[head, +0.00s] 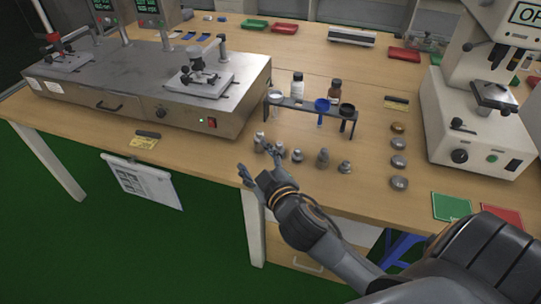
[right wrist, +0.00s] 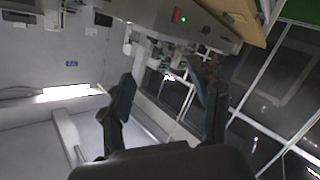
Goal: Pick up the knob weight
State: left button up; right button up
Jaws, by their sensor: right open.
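Several small metal knob weights stand in a row near the front edge of the table: one at the left (head: 259,141), a wider one in the middle (head: 297,155), a taller one (head: 322,157) and a low one at the right (head: 345,167). I cannot tell which one the task means. My right gripper (head: 257,164) is open and empty at the table's front edge, beside the left end of the row and partly in front of it. Its two spread fingers also show in the right wrist view (right wrist: 168,98), with no weight between them. My left gripper is out of view.
A dark rack (head: 310,106) with bottles and funnels stands behind the weights. A steel testing machine (head: 150,95) is at the left and a white instrument (head: 470,135) at the right. Several round metal pieces (head: 398,160) line up right of the weights. Bare wood lies between.

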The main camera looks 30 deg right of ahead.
jog(key=w+a+r+n+y, duration=0.3)
jog(key=a+r+n+y, duration=1.15)
jog(key=n, duration=0.55)
jog(key=n+g+h, duration=0.9)
jog(key=g+h, duration=0.2)
jog(key=h, duration=0.2)
send_near(280, 144)
jog(key=x, duration=0.5)
jog(key=shift+w+a+f+p, duration=0.15)
jog(key=shift+a+f+p, duration=0.05)
jog(key=shift+p, duration=0.2)
jog(key=shift+p+x, duration=0.5)
jog(key=shift+x, duration=2.15)
jog(key=shift+d, duration=0.15)
